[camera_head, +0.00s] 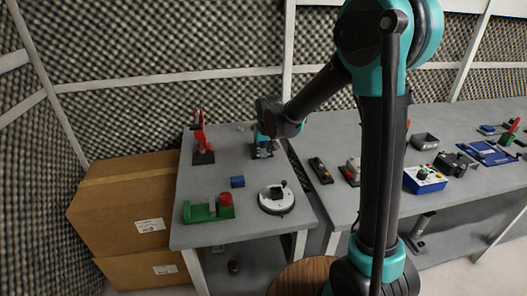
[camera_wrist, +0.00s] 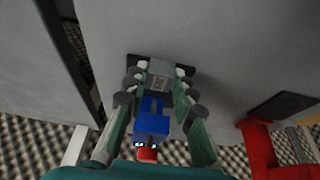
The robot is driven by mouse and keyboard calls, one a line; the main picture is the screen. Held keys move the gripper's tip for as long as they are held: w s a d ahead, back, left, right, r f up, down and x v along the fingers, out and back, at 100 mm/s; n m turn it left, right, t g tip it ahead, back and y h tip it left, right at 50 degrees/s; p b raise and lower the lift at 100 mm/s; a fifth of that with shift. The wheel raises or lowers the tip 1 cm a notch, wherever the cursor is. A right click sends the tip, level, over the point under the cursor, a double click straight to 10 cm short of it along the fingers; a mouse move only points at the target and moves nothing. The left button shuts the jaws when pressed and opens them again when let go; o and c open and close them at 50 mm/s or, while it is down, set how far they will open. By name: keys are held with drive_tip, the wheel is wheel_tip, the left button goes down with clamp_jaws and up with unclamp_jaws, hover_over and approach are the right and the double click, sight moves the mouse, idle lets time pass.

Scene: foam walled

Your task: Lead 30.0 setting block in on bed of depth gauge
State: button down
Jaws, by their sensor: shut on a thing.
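My gripper (camera_wrist: 159,78) points down at the back of the left table, seen small at the arm's end in the head view (camera_head: 264,140). Its fingers are shut on a light grey block with small dark marking, the setting block (camera_wrist: 160,72), between the fingertips. A dark flat base (camera_wrist: 133,58), apparently the depth gauge's bed, shows behind and beside the block. A blue body (camera_wrist: 152,125) with a red end, probably the gauge's upper part, stands between the fingers nearer the camera. Whether the block touches the bed is unclear. In the head view my gripper largely hides the block.
A red stand (camera_head: 201,140) is left of my gripper. A loose blue block (camera_head: 237,182), a green fixture (camera_head: 205,211) and a round white dial device (camera_head: 276,199) occupy the front of the table. Foam wall lies behind; cardboard boxes (camera_head: 125,205) stand left.

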drive_tip(key=shift+w+a, duration=0.25)
drive_tip(key=shift+w, duration=0.55)
drive_tip(key=shift+w+a, duration=0.25)
drive_tip(key=shift+w, duration=0.55)
drive_tip(key=shift+r, duration=0.1)
drive_tip(key=c, duration=1.2)
unclamp_jaws()
drive_tip(key=shift+w+r, duration=0.1)
drive_tip(key=shift+r, duration=0.05)
drive_tip(key=v, duration=1.1)
drive_tip(key=shift+s+d+r, duration=0.15)
drive_tip(key=shift+s+r, duration=0.1)
drive_tip(key=shift+s, duration=0.25)
